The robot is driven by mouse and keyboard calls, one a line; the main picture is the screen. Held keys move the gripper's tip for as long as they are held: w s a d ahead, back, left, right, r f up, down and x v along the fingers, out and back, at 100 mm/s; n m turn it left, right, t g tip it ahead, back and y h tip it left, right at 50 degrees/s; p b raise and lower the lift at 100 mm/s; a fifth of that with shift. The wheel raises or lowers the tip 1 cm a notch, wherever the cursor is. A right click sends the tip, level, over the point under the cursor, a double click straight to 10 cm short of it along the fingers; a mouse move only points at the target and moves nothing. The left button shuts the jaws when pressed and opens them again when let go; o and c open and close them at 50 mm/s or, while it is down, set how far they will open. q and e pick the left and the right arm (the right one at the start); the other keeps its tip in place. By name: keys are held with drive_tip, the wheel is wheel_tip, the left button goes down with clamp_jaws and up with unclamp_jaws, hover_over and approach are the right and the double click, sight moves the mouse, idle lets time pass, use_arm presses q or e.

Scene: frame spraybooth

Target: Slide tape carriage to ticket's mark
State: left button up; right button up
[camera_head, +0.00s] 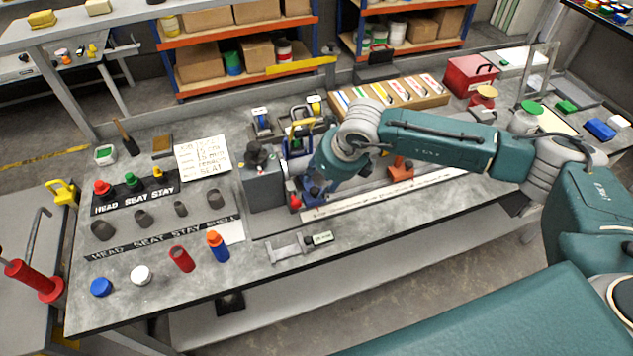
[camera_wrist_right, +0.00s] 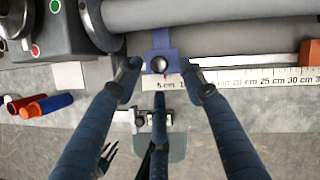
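The blue tape carriage (camera_wrist_right: 160,42) with a round silver knob sits at the low end of the white tape scale (camera_wrist_right: 250,78), near the 5 cm print. In the head view the carriage (camera_head: 317,194) is partly hidden by my right arm. My right gripper (camera_wrist_right: 166,78) is over the carriage, its fingers apart on either side of the knob and a third finger below. I cannot tell whether the fingertips touch the carriage. The ticket (camera_head: 203,158) is a handwritten white sheet lying left of the grey machine; its figures are too small to read surely.
An orange block (camera_head: 400,168) stands along the scale to the right. The grey machine box (camera_head: 264,186) is just left of the carriage. A metal caliper-like tool (camera_head: 290,248) lies in front.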

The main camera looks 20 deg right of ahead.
sight(315, 189)
drive_tip(key=shift+p+x, duration=0.5)
drive_tip(key=shift+x, duration=1.6)
drive_tip(key=shift+a, duration=0.1)
clamp_jaws()
